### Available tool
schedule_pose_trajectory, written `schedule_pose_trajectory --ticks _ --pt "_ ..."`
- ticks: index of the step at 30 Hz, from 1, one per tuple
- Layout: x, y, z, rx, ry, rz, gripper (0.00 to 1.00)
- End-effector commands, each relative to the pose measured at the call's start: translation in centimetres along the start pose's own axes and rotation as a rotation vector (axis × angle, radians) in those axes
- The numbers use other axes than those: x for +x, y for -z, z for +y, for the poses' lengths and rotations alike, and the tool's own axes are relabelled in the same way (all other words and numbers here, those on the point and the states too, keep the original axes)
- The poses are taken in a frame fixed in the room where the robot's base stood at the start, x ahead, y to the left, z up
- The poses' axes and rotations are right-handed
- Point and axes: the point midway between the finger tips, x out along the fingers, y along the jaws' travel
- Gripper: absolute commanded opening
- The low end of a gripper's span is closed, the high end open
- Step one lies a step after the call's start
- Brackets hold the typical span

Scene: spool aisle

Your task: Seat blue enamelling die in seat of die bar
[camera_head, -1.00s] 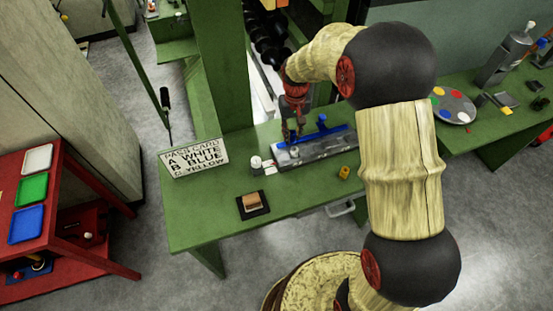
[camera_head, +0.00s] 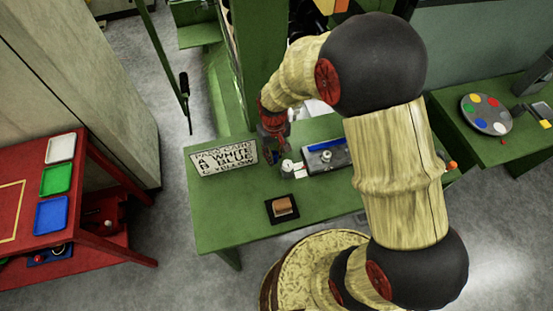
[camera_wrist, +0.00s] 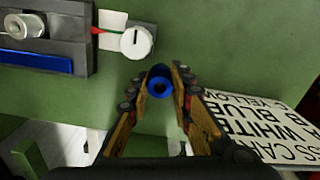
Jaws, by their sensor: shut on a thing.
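The blue enamelling die (camera_wrist: 159,76), a blue ring with a dark bore, sits between the fingertips of my gripper (camera_wrist: 162,88) in the wrist view. My gripper is shut on it, above the green bench. In the head view my gripper (camera_head: 274,150) is left of the die bar; the die is hard to make out there. The die bar (camera_head: 342,162) is a grey block with a blue strip and a silver round part. In the wrist view the die bar (camera_wrist: 82,30) is at the upper left, apart from the held die.
The pass card (camera_head: 222,158) stands at the bench's left. A dark pad (camera_head: 283,208) with a brown block lies in front. A red cart (camera_head: 100,185) with coloured trays is at left.

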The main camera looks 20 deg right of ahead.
Motion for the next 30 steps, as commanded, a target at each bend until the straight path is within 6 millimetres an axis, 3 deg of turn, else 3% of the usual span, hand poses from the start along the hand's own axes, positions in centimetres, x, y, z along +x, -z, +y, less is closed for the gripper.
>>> schedule_pose_trajectory --ticks 9,20,21,30 --pt "3.6 0.0 0.0 0.000 0.000 0.000 0.00" --pt "3.9 0.1 0.0 0.000 0.000 0.001 0.00" --pt "3.9 0.1 0.0 0.000 0.000 0.001 0.22" --pt "3.8 0.0 0.0 0.000 0.000 0.001 0.40"
